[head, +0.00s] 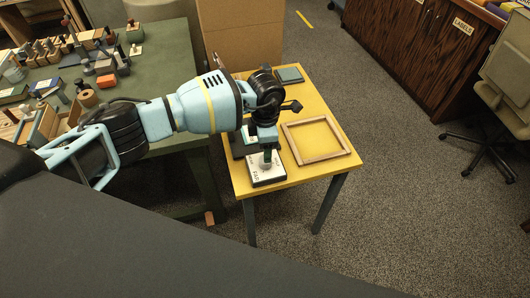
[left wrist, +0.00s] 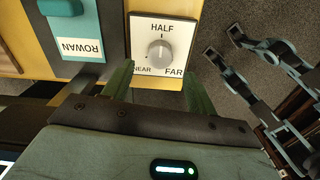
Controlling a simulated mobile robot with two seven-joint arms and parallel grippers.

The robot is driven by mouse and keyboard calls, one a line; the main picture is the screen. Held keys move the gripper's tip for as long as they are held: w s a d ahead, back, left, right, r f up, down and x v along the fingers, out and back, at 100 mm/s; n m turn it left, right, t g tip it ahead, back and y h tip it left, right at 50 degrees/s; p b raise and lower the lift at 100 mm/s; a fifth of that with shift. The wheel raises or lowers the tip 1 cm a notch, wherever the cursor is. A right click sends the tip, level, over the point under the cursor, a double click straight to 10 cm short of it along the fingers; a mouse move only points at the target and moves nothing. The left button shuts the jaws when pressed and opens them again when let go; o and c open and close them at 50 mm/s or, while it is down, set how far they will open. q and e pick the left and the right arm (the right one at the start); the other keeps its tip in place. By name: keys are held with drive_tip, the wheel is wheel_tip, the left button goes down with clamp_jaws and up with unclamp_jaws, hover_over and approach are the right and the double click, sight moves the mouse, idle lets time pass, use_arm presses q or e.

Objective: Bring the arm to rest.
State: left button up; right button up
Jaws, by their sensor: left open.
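My left gripper (head: 267,152) hangs over the front of the small yellow table (head: 310,95), above a white dial box (head: 268,176). In the left wrist view the dial box (left wrist: 143,29) is marked HALF, NEAR and FAR. It has a round grey knob (left wrist: 160,53), and I cannot tell where it points. The two green fingers of the left gripper (left wrist: 158,90) are apart with nothing between them. They are beside the lower part of the box; I cannot tell whether they touch it.
A teal and white piece labelled ROWAN (left wrist: 82,48) is beside the dial box. A wooden frame (head: 318,159) and a small dark block (head: 290,74) sit on the yellow table. The green bench (head: 170,52) at left is crowded with stamps and blocks. Carpet (head: 400,180) is clear at right, before an office chair (head: 505,85).

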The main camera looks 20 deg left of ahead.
use_arm(q)
drive_tip(key=shift+r, duration=1)
